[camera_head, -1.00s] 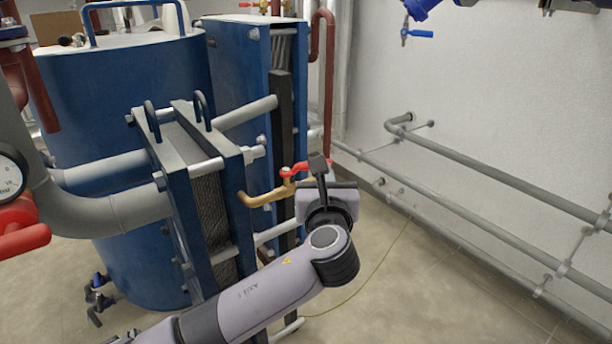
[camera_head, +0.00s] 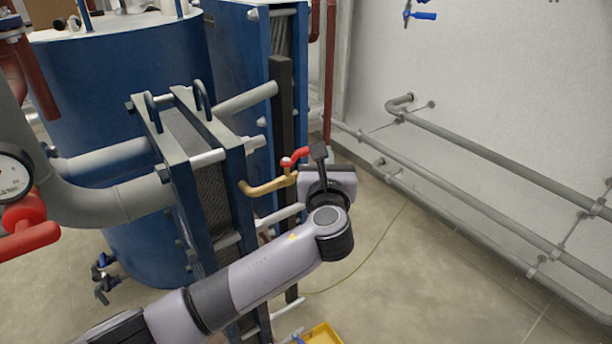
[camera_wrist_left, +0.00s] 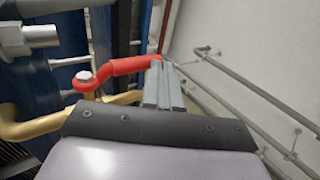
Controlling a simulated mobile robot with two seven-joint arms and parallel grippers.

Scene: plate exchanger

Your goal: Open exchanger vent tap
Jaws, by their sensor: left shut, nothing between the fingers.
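The exchanger vent tap has a red lever handle (camera_head: 296,157) on a brass pipe (camera_head: 265,187) that comes off the blue plate exchanger (camera_head: 205,190). In the left wrist view the red handle (camera_wrist_left: 125,68) runs from a bolt at left to my fingers at right. My left gripper (camera_wrist_left: 162,85) is shut with nothing between its fingers. Its fingertips are beside the handle's free end and appear to touch it. In the head view my left wrist hides the fingertips and part of the tap. My right gripper is not in view.
A large blue tank (camera_head: 120,120) stands behind at left. A gauge (camera_head: 12,178) and a red valve handle (camera_head: 28,236) are at the left edge. Grey pipes (camera_head: 480,160) run along the right wall. A yellow object (camera_head: 322,335) is on the floor. Floor at right is clear.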

